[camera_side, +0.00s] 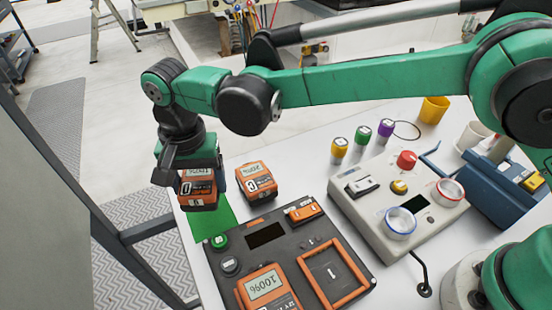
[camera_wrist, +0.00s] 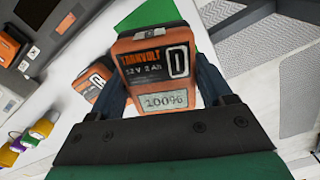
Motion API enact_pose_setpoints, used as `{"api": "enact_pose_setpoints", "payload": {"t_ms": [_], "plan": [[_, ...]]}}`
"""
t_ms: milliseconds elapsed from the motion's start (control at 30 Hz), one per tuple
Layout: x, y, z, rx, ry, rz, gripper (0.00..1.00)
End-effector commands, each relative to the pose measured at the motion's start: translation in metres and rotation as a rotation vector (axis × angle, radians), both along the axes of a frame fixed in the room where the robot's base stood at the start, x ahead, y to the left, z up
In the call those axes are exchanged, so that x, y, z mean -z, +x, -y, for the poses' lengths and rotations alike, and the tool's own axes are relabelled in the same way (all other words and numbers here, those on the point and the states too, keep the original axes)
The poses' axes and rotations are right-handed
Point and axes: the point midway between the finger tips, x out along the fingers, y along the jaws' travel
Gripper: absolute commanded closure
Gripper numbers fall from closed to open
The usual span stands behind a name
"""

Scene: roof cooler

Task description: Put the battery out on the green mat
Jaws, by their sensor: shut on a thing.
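My gripper (camera_side: 182,170) is shut on an orange and black battery (camera_side: 199,191). The mat also shows behind the battery in the wrist view (camera_wrist: 178,14). A second orange battery (camera_side: 257,181) lies on the white table right of the mat, and it shows left of my gripper in the wrist view (camera_wrist: 92,85).
A dark charger panel (camera_side: 266,235) with another orange battery (camera_side: 266,287) and an empty orange-framed bay (camera_side: 333,273) stands in front. A light control box (camera_side: 395,205) is to the right. Yellow, green and purple capped cylinders (camera_side: 362,136) stand behind it.

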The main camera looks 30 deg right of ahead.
Motion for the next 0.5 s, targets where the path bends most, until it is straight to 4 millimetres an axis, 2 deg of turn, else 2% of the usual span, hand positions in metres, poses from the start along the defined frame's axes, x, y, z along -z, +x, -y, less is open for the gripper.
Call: {"api": "enact_pose_setpoints", "payload": {"t_ms": [300,500], "plan": [[0.039,0.000,0.000,-0.001,0.000,0.000,1.00],[0.042,-0.001,0.000,-0.001,0.000,0.000,1.00]]}}
